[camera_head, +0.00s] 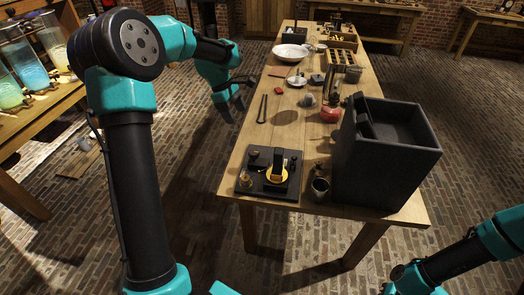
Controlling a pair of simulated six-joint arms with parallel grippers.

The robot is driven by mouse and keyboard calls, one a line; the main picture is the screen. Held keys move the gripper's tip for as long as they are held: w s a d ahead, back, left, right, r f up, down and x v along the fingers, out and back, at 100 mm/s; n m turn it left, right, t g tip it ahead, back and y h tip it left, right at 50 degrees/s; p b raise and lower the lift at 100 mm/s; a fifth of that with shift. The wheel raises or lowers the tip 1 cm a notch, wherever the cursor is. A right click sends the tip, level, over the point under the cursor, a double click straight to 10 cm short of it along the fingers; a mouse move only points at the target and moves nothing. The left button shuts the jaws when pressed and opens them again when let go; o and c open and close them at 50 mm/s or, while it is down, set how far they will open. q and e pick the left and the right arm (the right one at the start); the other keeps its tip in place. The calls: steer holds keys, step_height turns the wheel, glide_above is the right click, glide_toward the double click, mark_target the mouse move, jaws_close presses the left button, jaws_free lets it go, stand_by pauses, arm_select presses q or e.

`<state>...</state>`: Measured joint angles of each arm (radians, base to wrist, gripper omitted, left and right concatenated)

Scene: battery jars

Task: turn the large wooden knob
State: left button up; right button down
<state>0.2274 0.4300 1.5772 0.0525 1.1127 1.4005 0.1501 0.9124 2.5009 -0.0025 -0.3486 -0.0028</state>
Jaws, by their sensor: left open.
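A dark board (266,188) lies at the near left end of the wooden table. On it are a yellow ring-shaped part with a black upright piece (278,168), a small light brown piece (245,180) at the left and small dark fittings behind. I cannot tell which of these, if any, is the large wooden knob. My left gripper (234,103) is open and empty. It hangs beside the table's left edge, beyond the board and apart from it. My right arm enters at the lower right, and its gripper is not in view.
A large dark box (385,153) stands at the table's near right. Jars of coloured liquid (30,70) stand on a shelf at left.

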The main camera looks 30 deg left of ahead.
mark_target(254, 152)
arm_select(q)
steer(key=shift+f, duration=0.1)
steer(key=x, duration=1.7)
steer(key=shift+d+f, duration=0.1)
steer(key=shift+f, duration=0.05)
steer(key=c, duration=0.9)
steer(key=shift+m, duration=0.5)
